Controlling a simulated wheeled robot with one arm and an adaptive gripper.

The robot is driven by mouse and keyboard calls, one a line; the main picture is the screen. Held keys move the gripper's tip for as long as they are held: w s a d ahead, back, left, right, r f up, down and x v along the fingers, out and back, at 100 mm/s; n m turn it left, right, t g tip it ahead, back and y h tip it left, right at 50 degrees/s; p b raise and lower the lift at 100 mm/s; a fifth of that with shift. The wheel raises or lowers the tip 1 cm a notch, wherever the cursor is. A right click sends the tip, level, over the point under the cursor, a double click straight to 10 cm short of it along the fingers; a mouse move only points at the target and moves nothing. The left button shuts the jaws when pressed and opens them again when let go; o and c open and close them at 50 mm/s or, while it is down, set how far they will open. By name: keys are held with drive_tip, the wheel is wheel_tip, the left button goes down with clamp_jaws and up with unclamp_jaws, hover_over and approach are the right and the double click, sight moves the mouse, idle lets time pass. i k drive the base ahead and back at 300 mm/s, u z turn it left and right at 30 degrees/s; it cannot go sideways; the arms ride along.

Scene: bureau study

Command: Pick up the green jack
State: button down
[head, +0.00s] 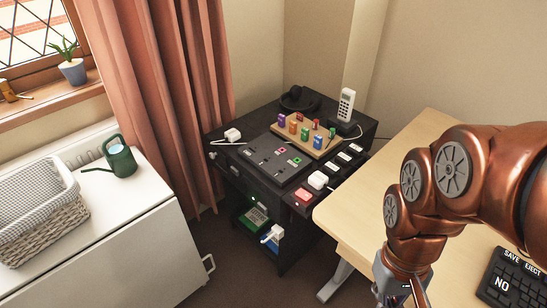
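The green jack (305,133) stands upright on a light wooden board (326,152) on the dark cabinet. It is small in the head view, in the front row between an orange jack (293,126) and a blue jack (318,141). A purple jack (281,120) stands at the left end of that row. Red jacks stand behind. My gripper (398,292) is at the bottom edge, right of and nearer than the cabinet, well apart from the green jack. Its fingertips are cut off or hidden, so its opening does not show.
The dark cabinet (262,190) carries a black panel, a white phone (346,104), headphones (298,99) and white plugs. A wooden desk (375,180) with a keyboard (515,283) is at right. A white unit with a basket (42,232) and watering can (121,160) is at left.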

sight(332, 132)
drive_tip(key=z, duration=0.1)
drive_tip(key=k, duration=0.95)
drive_tip(key=u, duration=1.2)
drive_tip(key=i, duration=1.05)
drive_tip(key=z, duration=0.45)
drive_tip(key=i, duration=0.95)
drive_tip(key=z, duration=0.8)
